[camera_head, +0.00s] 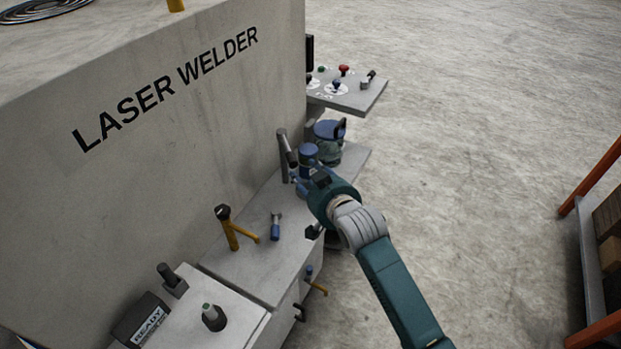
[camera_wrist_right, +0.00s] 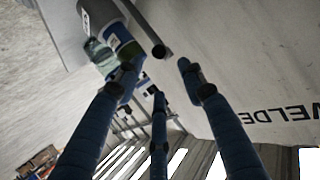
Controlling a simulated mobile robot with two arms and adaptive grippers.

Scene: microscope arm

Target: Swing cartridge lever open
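My right gripper (camera_head: 302,168) reaches over the far part of the welder's ledge, just right of an upright grey rod (camera_head: 284,148) near the machine wall. In the right wrist view, the blue fingers of my right gripper (camera_wrist_right: 159,76) are spread apart with nothing between them. The dark end of a grey rod (camera_wrist_right: 152,36) lies ahead of the fingertips, apparently without contact. A blue and green-grey round unit (camera_head: 328,148) stands behind the gripper; its base is partly hidden. No label shows which part is the cartridge lever. My left gripper is out of view.
The LASER WELDER housing (camera_head: 215,120) walls off the left. A yellow lever (camera_head: 230,228) and a small blue-handled part (camera_head: 276,228) stand on the nearer ledge. A control shelf (camera_head: 350,95) with knobs juts out beyond. Open floor (camera_head: 480,150) lies right; an orange-framed rack (camera_head: 600,170) stands far right.

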